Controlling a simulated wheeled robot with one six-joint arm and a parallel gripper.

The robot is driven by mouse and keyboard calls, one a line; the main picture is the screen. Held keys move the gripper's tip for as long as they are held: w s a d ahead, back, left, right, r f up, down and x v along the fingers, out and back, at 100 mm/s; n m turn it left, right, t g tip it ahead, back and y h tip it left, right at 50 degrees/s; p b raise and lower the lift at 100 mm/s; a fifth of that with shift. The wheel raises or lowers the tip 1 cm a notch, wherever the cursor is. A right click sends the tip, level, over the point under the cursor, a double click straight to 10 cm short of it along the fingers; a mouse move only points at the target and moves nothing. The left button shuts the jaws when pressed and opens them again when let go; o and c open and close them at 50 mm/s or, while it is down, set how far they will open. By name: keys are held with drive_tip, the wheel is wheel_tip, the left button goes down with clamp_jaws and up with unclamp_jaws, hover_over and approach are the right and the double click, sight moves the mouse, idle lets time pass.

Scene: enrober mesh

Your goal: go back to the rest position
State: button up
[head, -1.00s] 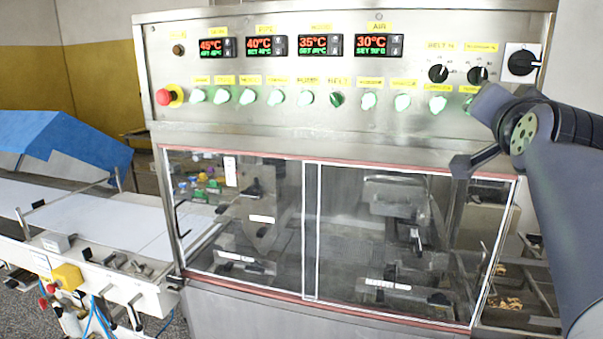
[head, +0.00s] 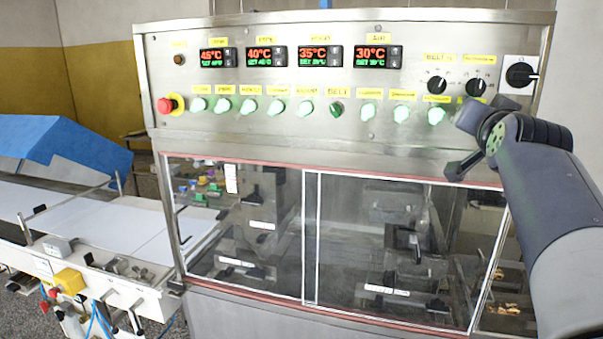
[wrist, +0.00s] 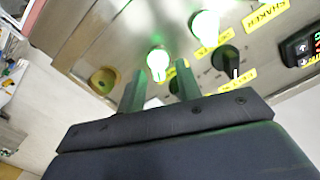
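My arm comes in from the right in the head view, and its dark wrist (head: 490,130) is in front of the panel's lower right part. I cannot tell whether the fingers touch the panel.
The steel machine's control panel (head: 290,128) has displays, a row of knobs and a red emergency button (head: 165,105). Clear windows (head: 240,265) are below. A conveyor (head: 100,220) with a blue cover (head: 65,140) is at left. A black rotary switch (head: 520,73) is near my wrist.

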drive_tip(key=s+a+n+b, duration=0.2)
drive_tip(key=s+a+n, duration=0.1)
drive_tip(key=s+n, duration=0.6)
drive_tip(key=shift+s+a+n, duration=0.25)
drive_tip(key=shift+s+n, duration=0.15)
drive_tip(key=shift+n, duration=0.3)
idle(0.3)
